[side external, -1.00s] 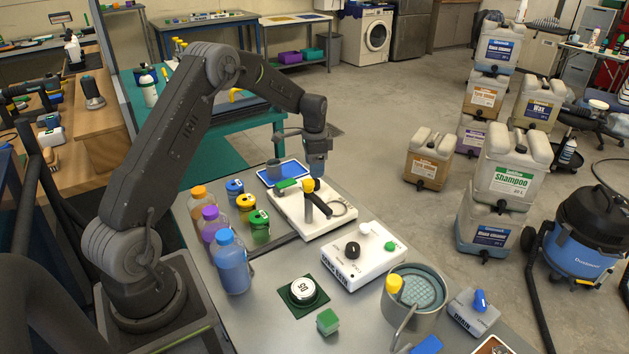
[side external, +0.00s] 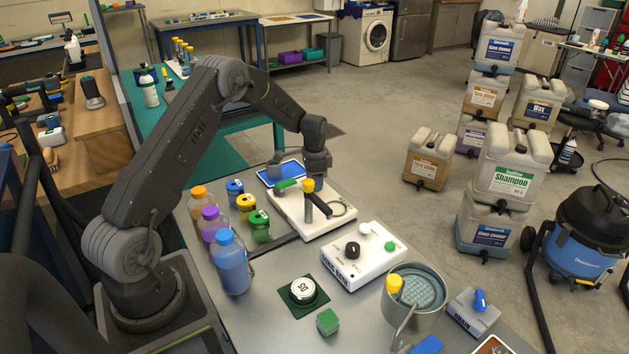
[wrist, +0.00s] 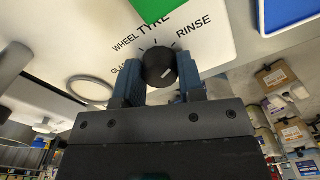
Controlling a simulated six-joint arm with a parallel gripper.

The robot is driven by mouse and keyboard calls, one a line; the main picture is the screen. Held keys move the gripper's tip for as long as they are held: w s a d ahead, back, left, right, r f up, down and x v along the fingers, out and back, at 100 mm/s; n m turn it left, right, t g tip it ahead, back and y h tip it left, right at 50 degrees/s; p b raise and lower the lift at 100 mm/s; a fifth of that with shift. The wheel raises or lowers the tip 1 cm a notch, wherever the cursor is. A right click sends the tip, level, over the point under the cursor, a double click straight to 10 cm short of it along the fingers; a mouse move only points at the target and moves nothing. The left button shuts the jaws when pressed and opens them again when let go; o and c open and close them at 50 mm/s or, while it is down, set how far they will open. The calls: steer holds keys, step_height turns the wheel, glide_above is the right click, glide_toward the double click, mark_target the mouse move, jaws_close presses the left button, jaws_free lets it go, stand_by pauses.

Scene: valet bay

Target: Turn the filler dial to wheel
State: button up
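The filler dial (wrist: 159,66) is a black round knob with a white pointer mark, on a white panel (wrist: 215,45) printed WHEEL, TYRE, RINSE and a partly hidden label beginning GLA. In the wrist view the pointer mark slants to the upper right, toward the RINSE side. My gripper (wrist: 160,78) has one blue finger on each side of the dial, and the dial fills the gap between them. In the side view the white filler base (side external: 335,222) stands below my gripper (side external: 318,176), and the dial cannot be made out there.
A green block (side external: 285,184) and a yellow-topped tap (side external: 308,205) stand by the gripper. A blue tray (side external: 281,172) lies behind. Several bottles (side external: 232,262) stand to the left.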

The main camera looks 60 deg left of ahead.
steer(key=c, duration=0.4)
steer(key=shift+c, duration=0.2)
steer(key=shift+n, duration=0.4)
steer(key=n, duration=0.3)
steer(key=shift+n, duration=0.3)
steer(key=n, duration=0.3)
steer(key=shift+n, duration=0.3)
steer(key=n, duration=0.5)
steer(key=shift+n, duration=2.4)
